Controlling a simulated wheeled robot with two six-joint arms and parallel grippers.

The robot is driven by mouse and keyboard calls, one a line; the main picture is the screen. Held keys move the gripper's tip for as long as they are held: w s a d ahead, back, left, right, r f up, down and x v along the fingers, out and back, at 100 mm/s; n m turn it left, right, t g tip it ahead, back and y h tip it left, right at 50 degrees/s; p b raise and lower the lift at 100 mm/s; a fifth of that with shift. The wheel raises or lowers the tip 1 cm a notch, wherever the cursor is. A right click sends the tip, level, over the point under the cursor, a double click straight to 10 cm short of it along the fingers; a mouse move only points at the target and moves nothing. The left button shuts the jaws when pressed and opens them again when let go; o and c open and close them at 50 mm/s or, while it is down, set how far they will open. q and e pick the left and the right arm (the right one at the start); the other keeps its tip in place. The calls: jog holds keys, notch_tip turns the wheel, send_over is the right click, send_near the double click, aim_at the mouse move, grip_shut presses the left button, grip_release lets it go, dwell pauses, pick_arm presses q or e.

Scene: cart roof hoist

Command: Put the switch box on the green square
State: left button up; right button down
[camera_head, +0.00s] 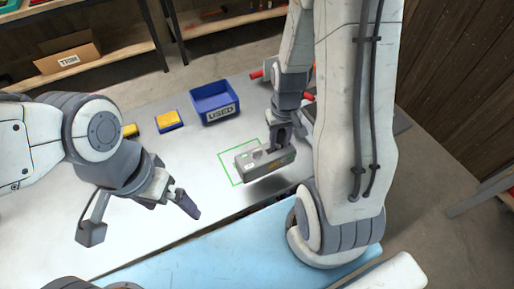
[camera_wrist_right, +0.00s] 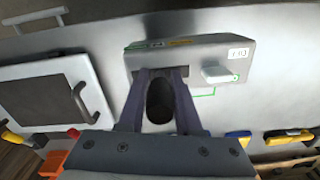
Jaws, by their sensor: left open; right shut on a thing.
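The switch box (camera_head: 262,166) is a small grey box in the middle of the head view. My right gripper (camera_head: 281,141) is shut on its top. A shadow on the table beside it suggests the box is held a little above the surface. The green square (camera_head: 225,167) is a thin outline on the table; the box covers its right part in the head view. In the right wrist view the box (camera_wrist_right: 215,52) is between my fingers (camera_wrist_right: 162,76), with a bit of green line (camera_wrist_right: 206,92) beside it. My left gripper (camera_head: 142,216) is open and empty at the left.
A blue bin (camera_head: 214,103) stands behind the green square, with a yellow-and-blue item (camera_head: 169,121) to its left. A tray-like panel with handles (camera_wrist_right: 50,98) shows in the right wrist view. Shelves (camera_head: 90,58) stand behind.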

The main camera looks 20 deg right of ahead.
jog(key=w+a+f+p, duration=0.1)
jog(key=w+a+f, duration=0.2)
jog(key=w+f, duration=0.3)
notch_tip(320, 180, down, 2)
jog(key=c, duration=0.6)
grip_release()
jog(key=shift+r, duration=0.15)
